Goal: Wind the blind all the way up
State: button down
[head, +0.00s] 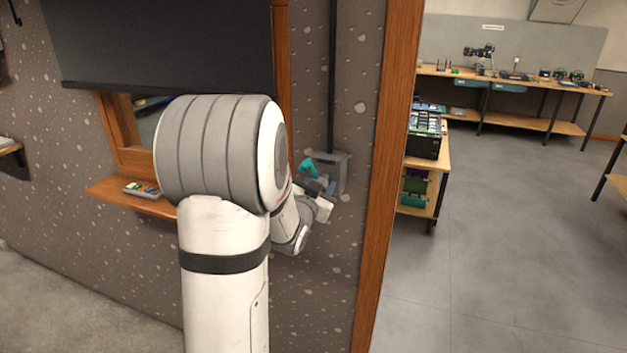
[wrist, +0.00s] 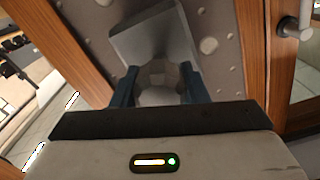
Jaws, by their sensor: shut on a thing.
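The dark blind (head: 160,45) hangs over the upper part of the wood-framed window, with its bottom bar above the sill and a gap showing below it. A grey winder box (head: 335,168) is on the speckled wall right of the window, under a dark vertical tube. It also shows in the wrist view (wrist: 150,38). My gripper (head: 322,187) is at the box, partly hidden by my arm in the head view. In the wrist view my gripper (wrist: 158,88) has its blue fingers on both sides of a grey faceted knob (wrist: 160,78), shut on it.
A wooden sill (head: 130,200) with a small colourful item (head: 142,189) juts out under the window. A wooden post (head: 385,150) stands just right of the winder. Beyond it are a loaded cart (head: 427,150), a far workbench (head: 510,78) and open floor.

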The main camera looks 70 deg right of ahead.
jog(key=shift+r+n, duration=0.2)
jog(key=shift+n, duration=0.1)
jog(key=c, duration=1.2)
grip_release()
jog(key=o, duration=0.4)
jog(key=shift+f, duration=0.2)
jog(key=shift+c, duration=0.2)
jog(key=a, duration=0.7)
jog(key=shift+w+a+p, duration=0.2)
jog(key=shift+a+p, duration=0.1)
jog(key=shift+a, duration=0.05)
